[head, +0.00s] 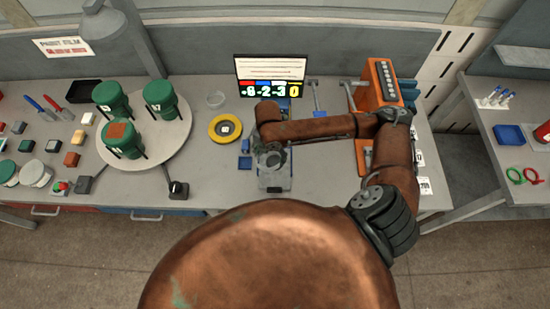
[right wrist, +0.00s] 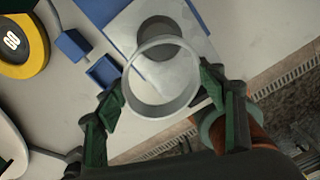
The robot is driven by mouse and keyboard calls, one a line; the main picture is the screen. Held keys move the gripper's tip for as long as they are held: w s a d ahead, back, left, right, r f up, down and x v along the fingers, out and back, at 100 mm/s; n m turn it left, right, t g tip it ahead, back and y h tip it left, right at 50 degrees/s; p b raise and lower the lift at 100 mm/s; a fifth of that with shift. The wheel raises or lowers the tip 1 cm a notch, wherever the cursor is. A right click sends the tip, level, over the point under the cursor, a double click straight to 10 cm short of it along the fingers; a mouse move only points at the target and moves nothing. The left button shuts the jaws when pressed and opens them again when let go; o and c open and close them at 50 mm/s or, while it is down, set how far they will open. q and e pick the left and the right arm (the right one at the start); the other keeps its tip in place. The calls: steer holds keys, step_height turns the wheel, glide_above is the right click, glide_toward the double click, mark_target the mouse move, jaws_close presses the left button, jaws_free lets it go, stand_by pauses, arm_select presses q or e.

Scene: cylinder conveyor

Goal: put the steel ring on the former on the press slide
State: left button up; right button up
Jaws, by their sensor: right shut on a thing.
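The steel ring (right wrist: 178,108) is a thin-walled pale grey hoop in the right wrist view. My right gripper (right wrist: 163,92) is shut on it, with a green finger against each side. The ring is in front of the grey plate of the press slide (right wrist: 117,28); I cannot tell the gap between them. A dark round shape, perhaps the former (right wrist: 158,27), shows just beyond the ring's far rim. In the head view my right gripper (head: 271,160) is over the slide (head: 274,186), and my arm and gripper hide most of the ring. My left gripper is not in view.
Blue blocks (right wrist: 72,44) and a yellow dial (head: 225,129) lie left of the slide. A turntable (head: 176,148) with green canisters stands further left. A display (head: 270,79) is behind; an orange rack (head: 379,84) stands at the right.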

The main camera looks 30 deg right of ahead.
mark_target(275, 161)
steer(key=d+f, duration=0.1)
steer(key=w+d+f, duration=0.1)
steer(key=f, duration=0.1)
steer(key=shift+d+f, duration=0.3)
steer(key=shift+d, duration=0.1)
steer(key=shift+w+d+f+p, duration=0.1)
steer(key=shift+f+p, duration=0.25)
steer(key=shift+f, duration=1.3)
steer(key=shift+f, duration=0.1)
steer(key=o, duration=1.2)
steer(key=shift+o, duration=0.2)
step_height(275, 161, up, 12)
